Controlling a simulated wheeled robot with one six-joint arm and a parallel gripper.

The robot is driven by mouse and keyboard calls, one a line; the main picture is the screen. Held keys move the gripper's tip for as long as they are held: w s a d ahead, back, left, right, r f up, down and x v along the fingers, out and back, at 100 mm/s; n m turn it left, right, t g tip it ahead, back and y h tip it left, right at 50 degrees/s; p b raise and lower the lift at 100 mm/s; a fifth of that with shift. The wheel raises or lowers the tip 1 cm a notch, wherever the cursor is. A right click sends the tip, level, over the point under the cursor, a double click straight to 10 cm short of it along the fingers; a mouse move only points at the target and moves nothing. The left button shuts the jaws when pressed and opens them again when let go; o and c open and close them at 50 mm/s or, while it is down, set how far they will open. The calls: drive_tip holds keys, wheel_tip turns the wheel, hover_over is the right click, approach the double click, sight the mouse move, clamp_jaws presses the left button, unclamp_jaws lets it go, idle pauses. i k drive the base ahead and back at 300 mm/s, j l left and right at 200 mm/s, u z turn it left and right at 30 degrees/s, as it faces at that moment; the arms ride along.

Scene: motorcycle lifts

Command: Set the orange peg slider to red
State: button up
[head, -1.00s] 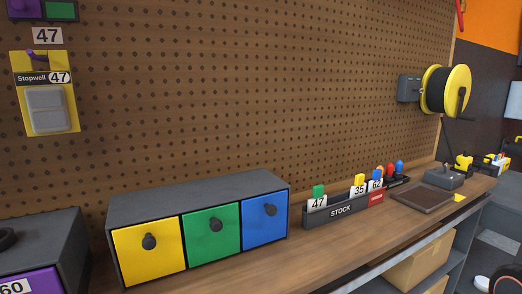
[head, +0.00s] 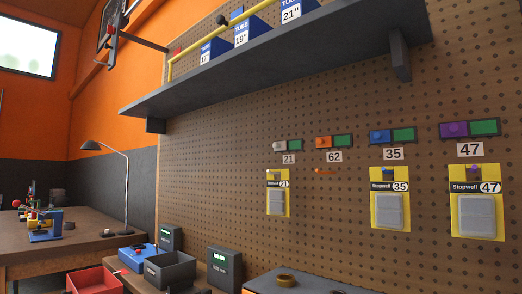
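The orange peg slider (head: 324,142) is on the pegboard in the head view, above the label 62 (head: 334,157). Its orange block sits at the left end and a green field (head: 343,141) shows at its right. No red shows on it. Below it an orange peg (head: 319,170) sticks out with no package on it. My gripper is not in view.
Similar sliders sit beside it: grey (head: 280,146), blue (head: 381,136) and purple (head: 455,130), each showing green. Stopwell packages (head: 389,210) hang below those. A dark shelf (head: 280,62) with blue tube boxes juts out above. Below are a workbench and grey bins (head: 170,270).

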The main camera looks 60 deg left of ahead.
sight(325, 141)
drive_tip(key=u, duration=1.7)
